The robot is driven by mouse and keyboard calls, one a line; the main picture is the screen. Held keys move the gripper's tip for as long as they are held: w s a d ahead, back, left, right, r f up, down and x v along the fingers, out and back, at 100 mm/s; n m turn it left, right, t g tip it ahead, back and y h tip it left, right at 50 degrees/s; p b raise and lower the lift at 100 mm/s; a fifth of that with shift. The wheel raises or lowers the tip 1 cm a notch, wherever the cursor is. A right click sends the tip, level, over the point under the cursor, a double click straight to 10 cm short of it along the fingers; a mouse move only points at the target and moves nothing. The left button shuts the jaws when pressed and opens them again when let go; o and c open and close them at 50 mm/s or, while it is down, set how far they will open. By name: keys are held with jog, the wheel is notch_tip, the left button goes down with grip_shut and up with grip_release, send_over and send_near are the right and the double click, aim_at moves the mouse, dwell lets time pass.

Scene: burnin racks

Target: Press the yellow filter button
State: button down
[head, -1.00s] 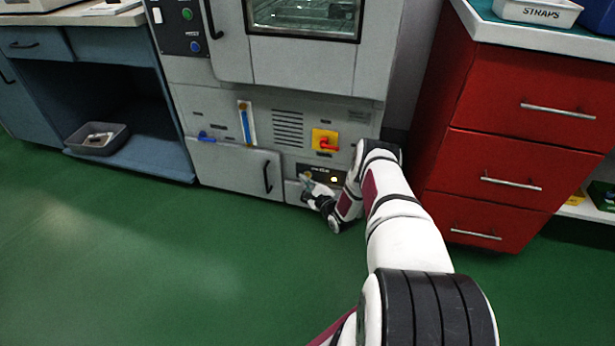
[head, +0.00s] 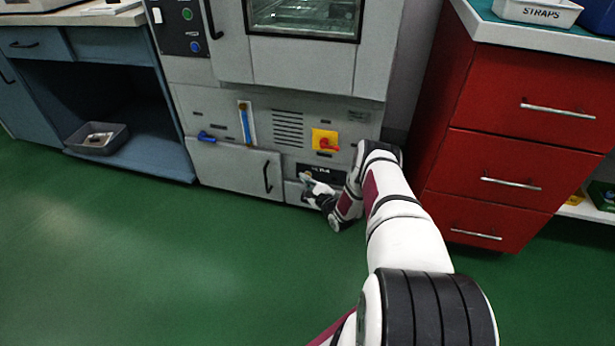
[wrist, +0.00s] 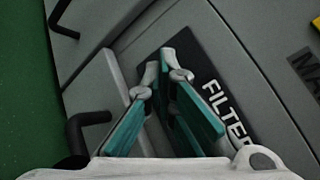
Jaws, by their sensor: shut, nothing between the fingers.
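The black panel (head: 335,177) low on the grey cabinet carries a white FILTER label, readable in the wrist view, where the panel (wrist: 205,65) lies close beyond the fingers. My gripper (head: 305,179) is in front of the left part of this panel. In the wrist view my gripper (wrist: 160,72) is shut and empty, its teal fingers meeting at the tips over the dark panel. The yellow filter button cannot be made out in either current view. Whether the fingertips touch the panel I cannot tell.
A red rotary switch on a yellow plate (head: 325,140) sits above the panel. A grey door with a black handle (head: 267,177) is to the left, with a blue valve lever (head: 206,137) above it. Red drawers (head: 500,180) stand close on the right. The green floor is clear.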

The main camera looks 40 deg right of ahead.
jog(key=shift+s, duration=0.1)
dwell(0.4)
jog(key=shift+s+a+p, duration=0.3)
jog(key=shift+s+a, duration=0.1)
jog(key=shift+a, duration=0.2)
jog(key=shift+a, duration=0.1)
jog(key=shift+s+a+p, duration=0.5)
jog(key=shift+s+a, duration=0.3)
jog(key=shift+a, duration=0.15)
jog(key=shift+s+a+p, duration=0.45)
jog(key=shift+s+a, duration=0.3)
jog(key=shift+a, duration=0.2)
jog(key=shift+w+r, duration=0.1)
